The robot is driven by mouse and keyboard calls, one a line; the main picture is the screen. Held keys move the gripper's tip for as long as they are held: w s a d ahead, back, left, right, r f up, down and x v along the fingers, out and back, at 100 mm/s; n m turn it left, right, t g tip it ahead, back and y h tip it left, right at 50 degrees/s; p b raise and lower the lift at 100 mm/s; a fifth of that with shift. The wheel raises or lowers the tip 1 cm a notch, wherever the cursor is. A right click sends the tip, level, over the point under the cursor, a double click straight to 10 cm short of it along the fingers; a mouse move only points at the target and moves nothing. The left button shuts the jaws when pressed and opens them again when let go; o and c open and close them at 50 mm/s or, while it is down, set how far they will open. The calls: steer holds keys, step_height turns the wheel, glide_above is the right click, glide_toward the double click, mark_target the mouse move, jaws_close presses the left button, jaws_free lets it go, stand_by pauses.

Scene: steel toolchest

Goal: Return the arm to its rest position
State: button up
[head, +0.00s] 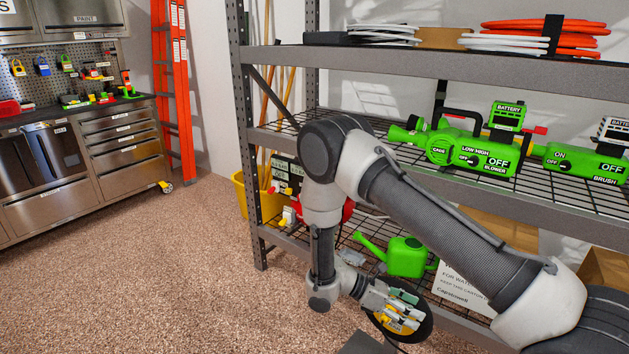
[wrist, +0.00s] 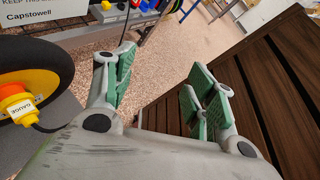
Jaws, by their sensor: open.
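My arm crosses the right half of the head view, bent at the elbow in front of the shelf rack, with its forearm hanging down. My gripper (head: 398,301) is low, near the bottom of the picture, in front of a black wheel with a yellow hub. In the wrist view my gripper's green-padded fingers (wrist: 162,82) stand wide apart with nothing between them. The black and yellow wheel (wrist: 22,82) is at the left edge there, beside the fingers. I cannot tell whether the gripper touches it.
The steel shelf rack (head: 345,150) stands close behind my arm, holding green power tools (head: 470,150). A green watering can (head: 407,256) and a carton (head: 463,286) are low by the gripper. Dark wooden slats (wrist: 285,95) are right in the wrist view. Open floor (head: 150,280) lies left.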

steer(key=s+d+r+m+g+y, duration=0.15)
steer(key=r+m+y, duration=0.35)
steer(key=r, duration=0.6)
steer(key=s+d+r+m+t+y, duration=0.1)
steer(key=s+r+m+y, duration=0.25)
steer(key=r+m, duration=0.55)
steer(key=s+d+r+m+t+y, duration=0.1)
steer(key=s+d+r+t, duration=0.1)
steer(key=r, duration=0.5)
steer(key=s+d+r+m+t+y, duration=0.2)
steer(key=s+d+r+t, duration=0.1)
steer(key=r, duration=0.4)
steer(key=s+d+r+m+t+y, duration=0.2)
steer(key=s+d+r+t, duration=0.1)
steer(key=r, duration=0.5)
steer(key=shift+s+d, duration=0.45)
steer(key=shift+s, duration=0.75)
steer(key=shift+c, duration=0.3)
